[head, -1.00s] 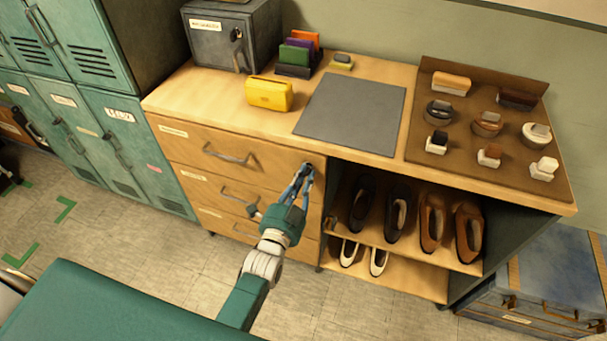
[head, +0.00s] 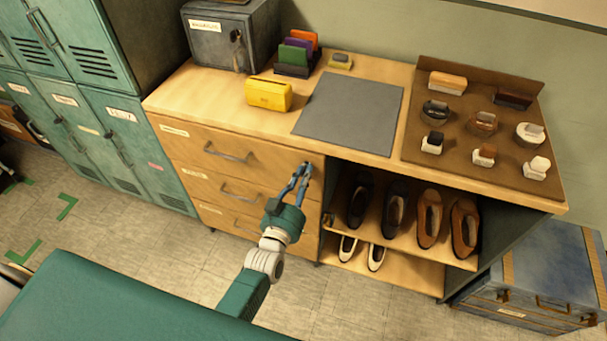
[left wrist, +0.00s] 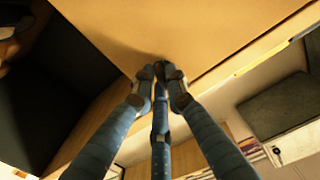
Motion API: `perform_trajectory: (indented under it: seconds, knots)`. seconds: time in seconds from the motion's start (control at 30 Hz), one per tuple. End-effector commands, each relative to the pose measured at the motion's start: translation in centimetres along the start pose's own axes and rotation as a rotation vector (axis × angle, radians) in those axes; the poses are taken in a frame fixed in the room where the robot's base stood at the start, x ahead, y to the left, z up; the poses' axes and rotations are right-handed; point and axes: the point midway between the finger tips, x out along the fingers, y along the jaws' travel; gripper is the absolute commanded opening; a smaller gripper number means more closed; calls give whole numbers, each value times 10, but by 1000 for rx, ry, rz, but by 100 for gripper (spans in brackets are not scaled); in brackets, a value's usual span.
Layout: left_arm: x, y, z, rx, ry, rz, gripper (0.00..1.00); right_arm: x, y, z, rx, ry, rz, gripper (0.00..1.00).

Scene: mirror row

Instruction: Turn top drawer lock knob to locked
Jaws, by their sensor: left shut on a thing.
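The top drawer (head: 228,152) is the uppermost of the wooden drawers at the left of the bench and is closed. Its lock knob is at the upper right of its front, mostly hidden by my fingers, so I cannot read how it is turned. My left gripper (head: 303,170) reaches up to that spot, its blue fingers closed on the knob. In the left wrist view, the fingertips of my left gripper (left wrist: 160,78) meet against the wooden drawer front. My right gripper is not in view.
Shoes (head: 395,208) fill the open shelves right of the drawers. Teal lockers (head: 105,150) stand at the left.

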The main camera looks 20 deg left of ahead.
Motion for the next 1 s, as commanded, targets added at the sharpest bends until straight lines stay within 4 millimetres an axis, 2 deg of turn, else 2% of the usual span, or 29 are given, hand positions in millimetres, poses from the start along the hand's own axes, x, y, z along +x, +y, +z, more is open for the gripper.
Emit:
perform_trajectory:
  seconds: [0.33,0.87,0.9,1.0]
  knots:
    - [0,0,0,-141,-2,0,0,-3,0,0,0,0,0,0]
    - [0,0,0,-166,-2,0,0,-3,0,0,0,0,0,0]
    - [0,0,0,-166,-2,0,15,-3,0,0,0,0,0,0]
    - [0,0,0,-166,-2,0,32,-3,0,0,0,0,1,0]
